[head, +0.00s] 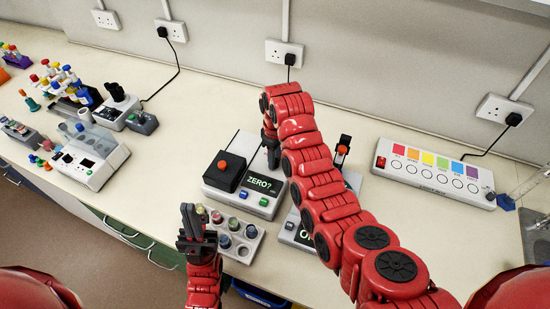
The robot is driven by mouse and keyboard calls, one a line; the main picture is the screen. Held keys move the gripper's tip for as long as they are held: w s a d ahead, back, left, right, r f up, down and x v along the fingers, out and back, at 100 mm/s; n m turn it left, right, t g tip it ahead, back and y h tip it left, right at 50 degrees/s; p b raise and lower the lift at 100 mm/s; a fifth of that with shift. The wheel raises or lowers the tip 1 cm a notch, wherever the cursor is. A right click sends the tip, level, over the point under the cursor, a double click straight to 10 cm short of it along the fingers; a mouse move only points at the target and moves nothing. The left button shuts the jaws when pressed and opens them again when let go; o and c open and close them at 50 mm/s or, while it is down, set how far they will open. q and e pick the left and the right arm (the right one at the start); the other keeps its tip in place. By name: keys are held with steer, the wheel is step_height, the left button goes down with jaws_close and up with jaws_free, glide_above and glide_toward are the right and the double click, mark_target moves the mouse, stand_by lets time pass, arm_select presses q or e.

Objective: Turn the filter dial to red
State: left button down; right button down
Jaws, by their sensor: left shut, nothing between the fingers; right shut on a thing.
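The grey meter (241,200) with a green "ZERO?" display stands at mid bench, with a black box and red knob (222,164) on its left part. My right gripper (271,152) reaches down from behind the red arm to the meter's back right part. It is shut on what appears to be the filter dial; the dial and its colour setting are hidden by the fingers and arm. My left gripper (191,226) is shut and empty, in front of the meter at the left end of a vial rack.
The white vial rack (252,247) holds several capped vials. A second device (291,236) is partly behind my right arm. A colour-strip panel (433,179) stands at right. Other instruments (91,154) and tube racks are at left. Bench between them is clear.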

stand_by(0.3)
steer(key=c, duration=0.6)
jaws_free()
step_height(320, 180, up, 7)
steer(key=p, duration=0.4)
steer(key=shift+w+d+f, duration=0.15)
steer(key=shift+f, duration=0.05)
steer(key=shift+w+r+b, duration=0.15)
steer(key=shift+r+b, duration=0.85)
steer(key=shift+r, duration=4.35)
